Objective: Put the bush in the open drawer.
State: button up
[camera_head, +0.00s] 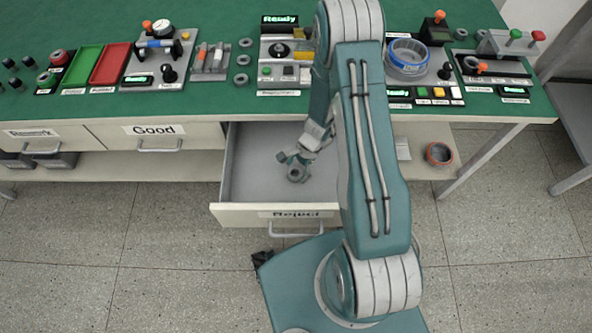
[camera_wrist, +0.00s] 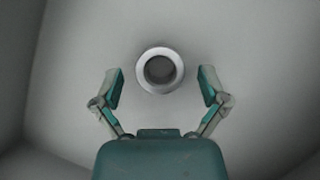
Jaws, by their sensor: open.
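The bush (camera_head: 296,174) is a small grey ring. It is in the open drawer (camera_head: 232,207), whose front is labelled "Reject". My gripper (camera_head: 292,157) is low inside the drawer, at the bush. In the wrist view the bush (camera_wrist: 160,70) shows as a round ring with a dark hole, between and slightly beyond the fingertips. My gripper (camera_wrist: 160,88) is open there, with a clear gap on both sides of the bush. The drawer floor (camera_wrist: 225,40) fills the wrist view around it. I cannot tell whether the bush rests flat on the floor.
Closed drawers stand to the left, one labelled "Good" (camera_head: 155,131) and one labelled "Rework" (camera_head: 32,134). The green bench top (camera_head: 215,105) above holds trays, fixtures and several other grey rings (camera_head: 242,60). The drawer's walls surround my gripper. A roll (camera_head: 439,153) lies on the lower shelf at right.

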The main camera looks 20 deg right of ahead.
jog(key=v, duration=1.1)
notch_tip(320, 180, up, 20)
jog(key=s+a+n+t+h, duration=0.2)
jog(key=a+n, duration=0.1)
jog(key=n, duration=0.4)
jog(key=s+a+r+n+t+h, duration=0.1)
jog(key=s+r+n+t, duration=0.4)
jog(key=s+r, duration=0.8)
jog(key=r+n+h, duration=0.1)
jog(key=n, duration=0.1)
jog(key=shift+s+r+n+h, duration=0.25)
jog(key=shift+s+n+h, duration=0.05)
jog(key=shift+s, duration=0.1)
